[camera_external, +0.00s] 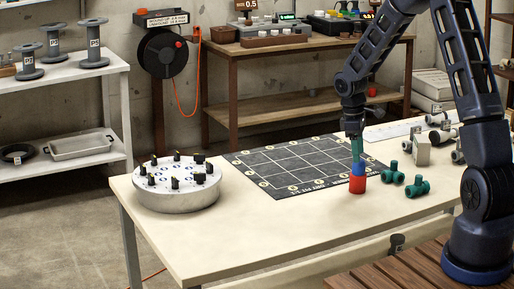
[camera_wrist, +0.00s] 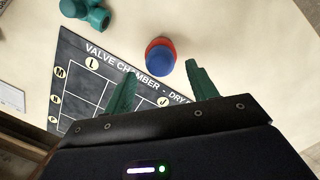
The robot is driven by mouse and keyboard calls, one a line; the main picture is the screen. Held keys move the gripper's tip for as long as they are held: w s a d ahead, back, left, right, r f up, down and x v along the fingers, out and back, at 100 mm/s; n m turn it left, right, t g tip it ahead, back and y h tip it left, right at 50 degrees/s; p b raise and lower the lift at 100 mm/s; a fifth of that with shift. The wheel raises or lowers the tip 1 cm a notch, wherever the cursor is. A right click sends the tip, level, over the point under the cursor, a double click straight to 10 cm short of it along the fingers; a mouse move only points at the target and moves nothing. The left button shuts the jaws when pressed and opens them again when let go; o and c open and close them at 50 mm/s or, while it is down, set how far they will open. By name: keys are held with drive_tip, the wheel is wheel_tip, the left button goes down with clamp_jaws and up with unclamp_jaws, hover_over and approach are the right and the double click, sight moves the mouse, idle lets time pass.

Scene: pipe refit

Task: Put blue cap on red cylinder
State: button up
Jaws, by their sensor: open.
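The red cylinder (camera_external: 358,184) stands upright on the table near the mat's right front corner; its edge also shows in the wrist view (camera_wrist: 161,41). The blue cap (camera_external: 358,168) sits on top of the red cylinder and looks slightly off-centre from above in the wrist view (camera_wrist: 160,61). My gripper (camera_external: 357,152) is right above the cap, with green fingers pointing down. In the wrist view the fingers (camera_wrist: 160,80) are spread apart, and the cap lies beyond and between their tips. I cannot tell whether the fingertips touch the cap.
Green pipe fittings (camera_external: 417,187) lie just right of the cylinder. The dark gridded mat (camera_external: 262,178) lies to the left. A round grey unit with black knobs (camera_external: 177,190) stands at the table's left end. The table's front left area is clear.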

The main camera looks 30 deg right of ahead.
drive_tip(key=s+a+r+m+t, duration=0.1)
drive_tip(key=s+r, duration=0.3)
drive_tip(key=r, duration=0.5)
drive_tip(key=s+r+m, duration=0.1)
drive_tip(key=s+r, duration=0.2)
drive_tip(key=r, duration=0.7)
drive_tip(key=s+r+m+t, duration=0.2)
drive_tip(key=s+r+m, duration=0.1)
drive_tip(key=s, duration=1)
drive_tip(key=s+a+r+m+t+y, duration=0.1)
drive_tip(key=s+r+m, duration=0.3)
drive_tip(key=s, duration=1)
drive_tip(key=shift+s+a+r+t, duration=0.3)
drive_tip(key=shift+r+t, duration=0.6)
drive_tip(key=shift+r, duration=0.3)
